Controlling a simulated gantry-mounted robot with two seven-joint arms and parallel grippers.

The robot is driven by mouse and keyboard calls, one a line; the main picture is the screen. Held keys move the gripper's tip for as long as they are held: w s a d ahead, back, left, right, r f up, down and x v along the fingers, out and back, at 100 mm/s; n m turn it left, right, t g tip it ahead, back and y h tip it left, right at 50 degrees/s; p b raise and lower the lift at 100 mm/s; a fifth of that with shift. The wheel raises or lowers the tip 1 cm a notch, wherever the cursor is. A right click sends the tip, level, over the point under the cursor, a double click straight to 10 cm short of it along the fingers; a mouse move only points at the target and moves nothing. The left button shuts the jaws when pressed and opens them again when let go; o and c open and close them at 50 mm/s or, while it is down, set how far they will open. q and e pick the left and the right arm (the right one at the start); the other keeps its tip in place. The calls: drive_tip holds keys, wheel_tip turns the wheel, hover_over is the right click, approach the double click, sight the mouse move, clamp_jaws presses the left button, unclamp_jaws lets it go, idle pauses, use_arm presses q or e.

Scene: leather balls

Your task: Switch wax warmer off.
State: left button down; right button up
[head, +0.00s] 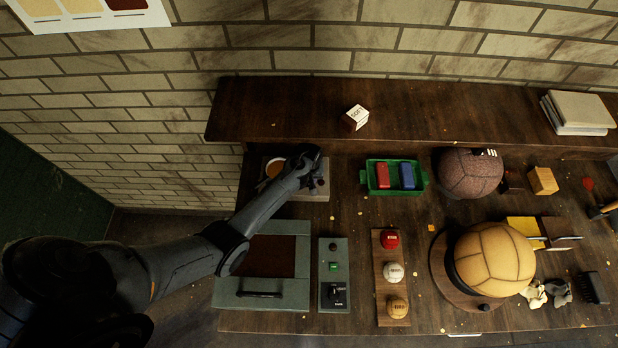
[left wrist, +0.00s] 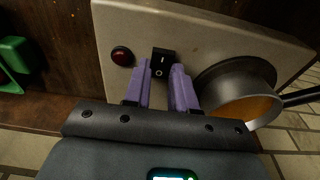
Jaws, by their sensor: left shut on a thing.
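The wax warmer is a pale grey box (head: 312,196) at the back left of the bench. Its round pot of orange wax (head: 273,168) is partly behind my arm; the pot also shows in the left wrist view (left wrist: 238,92). The wrist view shows the warmer's black rocker switch (left wrist: 163,62), marked I and O, with a dark red round lamp (left wrist: 122,56) to its left. My left gripper (left wrist: 164,84) has its purple fingers on either side of the switch's O end, shut on it. In the head view, my left gripper (head: 312,178) covers the switch. My right gripper is not in view.
A green tray (head: 365,180) with a red and a blue block stands right of the warmer. In front are a grey-framed box (head: 306,262) and a control panel (head: 342,257). A shelf (head: 270,108) runs behind. Leather balls and tools fill the right side.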

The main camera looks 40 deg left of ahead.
use_arm(q)
drive_tip(key=c, duration=1.2)
unclamp_jaws()
drive_tip(key=shift+a, duration=0.1)
drive_tip(key=shift+s+f+t+y, duration=0.1)
drive_tip(key=shift+s+t+y, duration=0.1)
drive_tip(key=shift+t+y, duration=0.3)
drive_tip(key=shift+s+d+f+t+y+b, duration=0.15)
drive_tip(key=shift+s+d+t+y+b, duration=0.1)
drive_tip(key=shift+d+t+y+b, duration=0.35)
drive_tip(key=a+v, duration=0.1)
drive_tip(key=v, duration=1)
drive_tip(key=s+d+r+m+h+p, duration=0.1)
drive_tip(key=s+d+r+m+p, duration=0.2)
drive_tip(key=s, duration=0.6)
drive_tip(key=s+d+r+m+h+p, duration=0.2)
drive_tip(key=s+d+r+m, duration=0.3)
drive_tip(key=s+r, duration=0.3)
drive_tip(key=shift+s+d+r+p, duration=0.4)
drive_tip(key=shift+s+d+p, duration=0.4)
drive_tip(key=shift+s, duration=0.25)
